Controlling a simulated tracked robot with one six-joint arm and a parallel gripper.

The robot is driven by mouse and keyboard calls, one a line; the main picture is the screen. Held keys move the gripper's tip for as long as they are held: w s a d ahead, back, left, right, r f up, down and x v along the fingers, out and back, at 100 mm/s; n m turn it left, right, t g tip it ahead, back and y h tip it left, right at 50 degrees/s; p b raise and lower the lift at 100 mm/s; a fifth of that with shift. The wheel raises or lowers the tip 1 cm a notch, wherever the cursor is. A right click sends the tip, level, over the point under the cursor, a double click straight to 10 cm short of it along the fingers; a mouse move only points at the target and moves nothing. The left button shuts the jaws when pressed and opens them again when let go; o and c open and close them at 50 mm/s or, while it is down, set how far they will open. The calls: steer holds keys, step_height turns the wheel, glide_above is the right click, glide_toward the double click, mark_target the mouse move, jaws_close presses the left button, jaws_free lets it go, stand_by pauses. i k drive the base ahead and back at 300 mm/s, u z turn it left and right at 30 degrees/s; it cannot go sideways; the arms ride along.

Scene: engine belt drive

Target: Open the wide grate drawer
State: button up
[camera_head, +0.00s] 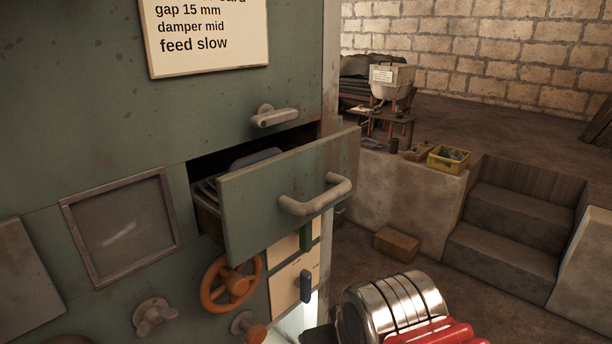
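The wide grate drawer (262,196) is a green metal front with a pale bar handle (316,196), standing out from the green machine face. Its dark inside shows behind the front, with grey bars and a rounded grey piece partly visible; the rest is hidden by the front. Part of my arm, a ribbed silver cylinder with red parts, shows at the bottom, below the drawer and apart from its handle. A dark end piece of it, perhaps my gripper (319,334), is cut off by the lower edge. Its fingers cannot be made out.
A smaller handle (274,117) sits on the panel above the drawer. Below are an orange handwheel (231,283), a wing knob (155,315) and an orange knob (248,328). At right are a stone ledge with a yellow crate (449,159), steps (512,228) and a floor brick (397,244).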

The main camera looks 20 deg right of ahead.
mark_target(261, 204)
steer(key=u, duration=0.55)
steer(key=k, duration=1.3)
steer(key=u, duration=0.85)
steer(key=i, duration=0.8)
steer(key=u, duration=0.05)
